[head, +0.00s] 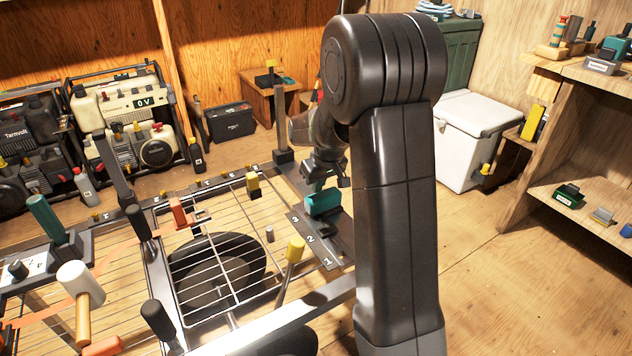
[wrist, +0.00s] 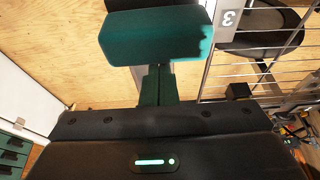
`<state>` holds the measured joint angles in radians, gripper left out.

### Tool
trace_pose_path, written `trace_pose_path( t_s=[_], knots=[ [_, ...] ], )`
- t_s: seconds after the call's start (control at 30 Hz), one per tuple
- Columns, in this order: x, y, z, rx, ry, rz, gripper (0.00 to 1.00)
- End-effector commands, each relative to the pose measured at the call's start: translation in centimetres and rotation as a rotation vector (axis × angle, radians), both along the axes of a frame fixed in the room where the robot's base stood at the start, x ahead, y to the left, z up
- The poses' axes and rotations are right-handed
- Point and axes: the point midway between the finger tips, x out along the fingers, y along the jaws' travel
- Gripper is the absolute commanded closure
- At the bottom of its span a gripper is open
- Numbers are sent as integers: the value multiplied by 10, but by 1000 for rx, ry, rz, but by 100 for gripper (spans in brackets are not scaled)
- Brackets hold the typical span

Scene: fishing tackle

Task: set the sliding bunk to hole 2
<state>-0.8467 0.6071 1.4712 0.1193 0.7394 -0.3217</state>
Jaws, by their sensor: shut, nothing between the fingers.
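The sliding bunk, a teal padded block (head: 323,203), sits at the far end of a dark numbered plate (head: 318,246) marked 3, 2 and 1, beside the 3. In the wrist view the teal block (wrist: 155,38) is straight ahead, with the 3 label (wrist: 228,18) to its right. My gripper (head: 325,181) is just above and behind the bunk in the head view. Its fingers are shut and empty, narrow and close to the bunk in the wrist view (wrist: 157,80). I cannot tell whether they touch it. My arm hides part of the plate's right side.
A yellow-topped lever (head: 295,250) stands left of the plate. A wire-grid frame (head: 215,235) lies over a dark round wheel, with a mallet (head: 80,290) and several upright handles at left. A white cooler (head: 470,140) stands right. Floor right of my arm is clear.

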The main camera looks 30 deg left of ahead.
Motion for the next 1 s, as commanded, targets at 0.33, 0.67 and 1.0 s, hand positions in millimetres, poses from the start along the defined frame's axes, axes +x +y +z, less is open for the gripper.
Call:
trace_pose_path(
  t_s=[0.33,0.67,1.0],
  knots=[
    [-3,-5,0,0,0,0,100],
    [-8,-16,40,2,-2,-1,100],
    [-20,-38,109,2,-1,-1,100]
  ],
)
